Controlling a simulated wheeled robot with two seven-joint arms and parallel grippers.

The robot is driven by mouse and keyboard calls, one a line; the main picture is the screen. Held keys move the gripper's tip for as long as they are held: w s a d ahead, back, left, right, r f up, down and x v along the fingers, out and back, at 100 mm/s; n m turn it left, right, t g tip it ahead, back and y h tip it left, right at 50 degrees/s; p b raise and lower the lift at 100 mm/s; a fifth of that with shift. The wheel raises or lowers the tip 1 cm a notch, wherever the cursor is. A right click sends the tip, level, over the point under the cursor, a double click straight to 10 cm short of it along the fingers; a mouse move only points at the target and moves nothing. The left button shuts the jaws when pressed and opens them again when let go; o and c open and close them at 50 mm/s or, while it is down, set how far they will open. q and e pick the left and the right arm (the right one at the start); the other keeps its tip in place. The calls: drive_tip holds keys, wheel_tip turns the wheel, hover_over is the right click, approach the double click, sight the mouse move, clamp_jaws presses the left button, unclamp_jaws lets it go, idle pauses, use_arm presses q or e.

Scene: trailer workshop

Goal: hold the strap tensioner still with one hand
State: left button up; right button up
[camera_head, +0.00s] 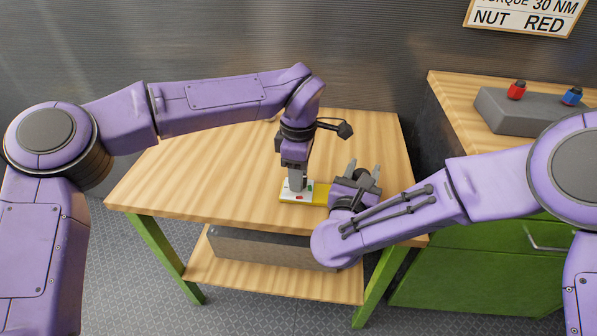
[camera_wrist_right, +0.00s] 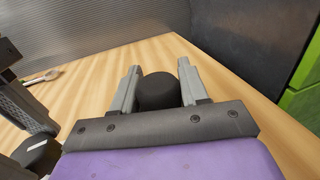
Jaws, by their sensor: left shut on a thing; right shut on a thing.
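A flat yellow device (camera_head: 320,196) with a white section (camera_head: 289,195) bearing small red and green marks lies on the wooden table; it seems to be the strap tensioner. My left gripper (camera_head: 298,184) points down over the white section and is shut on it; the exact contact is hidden. My right gripper (camera_head: 362,172) is low at the device's right end. In the right wrist view the right gripper (camera_wrist_right: 158,90) has its grey fingers on both sides of a dark round knob (camera_wrist_right: 158,92) and is shut on it. Whether the knob belongs to the device is hidden.
The wooden table (camera_head: 210,180) is mostly clear on its left. A small wrench-like tool (camera_wrist_right: 42,78) lies on it. A lower shelf holds a long grey block (camera_head: 265,246). A green cabinet (camera_head: 470,270) at right carries a grey block (camera_head: 510,112) with red and blue pieces.

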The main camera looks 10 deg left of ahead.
use_arm(q)
drive_tip(key=shift+a, duration=0.1)
use_arm(e)
drive_tip(key=shift+d, duration=0.1)
use_arm(q)
drive_tip(key=o, duration=1.1)
wheel_tip(320, 180, up, 12)
drive_tip(key=shift+r, duration=0.1)
use_arm(e)
drive_tip(key=o, duration=1.6)
